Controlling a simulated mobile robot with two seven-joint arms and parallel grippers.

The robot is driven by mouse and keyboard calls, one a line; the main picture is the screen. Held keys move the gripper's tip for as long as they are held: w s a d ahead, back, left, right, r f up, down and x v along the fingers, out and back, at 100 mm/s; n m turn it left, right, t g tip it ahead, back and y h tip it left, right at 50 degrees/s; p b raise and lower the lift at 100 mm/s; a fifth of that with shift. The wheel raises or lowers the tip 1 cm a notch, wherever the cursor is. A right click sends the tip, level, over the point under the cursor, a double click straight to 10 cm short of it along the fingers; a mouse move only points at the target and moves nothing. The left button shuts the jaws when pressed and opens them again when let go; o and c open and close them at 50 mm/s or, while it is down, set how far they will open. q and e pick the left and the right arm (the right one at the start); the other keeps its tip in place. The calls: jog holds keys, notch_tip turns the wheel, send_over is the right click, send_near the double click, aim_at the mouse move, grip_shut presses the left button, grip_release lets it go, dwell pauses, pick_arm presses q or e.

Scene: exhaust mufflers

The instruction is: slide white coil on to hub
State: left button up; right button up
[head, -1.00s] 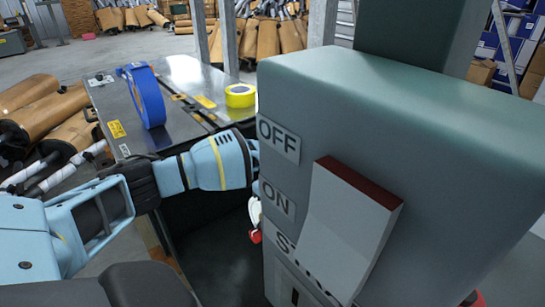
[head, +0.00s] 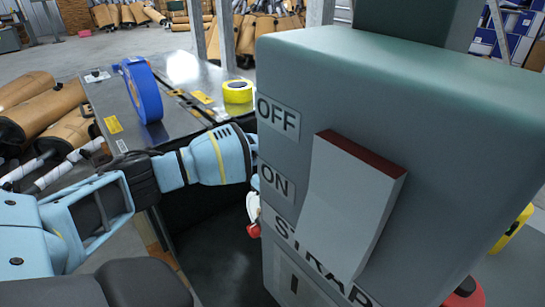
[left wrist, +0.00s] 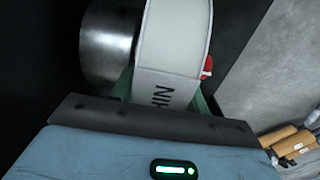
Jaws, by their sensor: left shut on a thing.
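The white coil (left wrist: 174,40) stands in front of my left gripper (left wrist: 165,92) in the left wrist view, with dark lettering on its band and a small red part at its right edge. The gripper is shut on the coil, with green finger parts showing at its sides. The shiny metal hub (left wrist: 106,46) is just left of the coil; I cannot tell whether the coil is around it or only beside it. In the head view, a sliver of the white coil (head: 253,207) shows past the machine's edge, and my gripper's fingers are hidden behind the machine. My right gripper is not in view.
The green-grey machine (head: 400,90) with OFF/ON labels and a large white switch (head: 345,205) fills the right. A metal table (head: 185,75) holds a blue tape roll (head: 143,92) and a yellow one (head: 237,91). Mufflers (head: 30,110) lie at left.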

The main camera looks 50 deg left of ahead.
pick_arm(q)
jog(key=shift+w+d+r+t+b, duration=0.15)
jog(key=shift+w+r+t+b, duration=0.25)
jog(key=shift+w, duration=0.45)
jog(key=o, duration=1)
jog(key=shift+r+p, duration=0.3)
jog(key=shift+r, duration=0.25)
jog(key=shift+o, duration=0.8)
jog(key=shift+g, duration=0.4)
jog(key=r, duration=0.2)
jog(key=r+p, duration=0.1)
jog(key=r, duration=0.2)
jog(key=shift+s+d+r+p, duration=0.15)
jog(key=shift+s+r+p, duration=0.2)
jog(key=shift+r+p, duration=0.05)
jog(key=shift+s+a+r, duration=0.1)
jog(key=shift+s+a, duration=0.05)
jog(key=shift+a, duration=0.05)
jog(key=shift+s, duration=0.15)
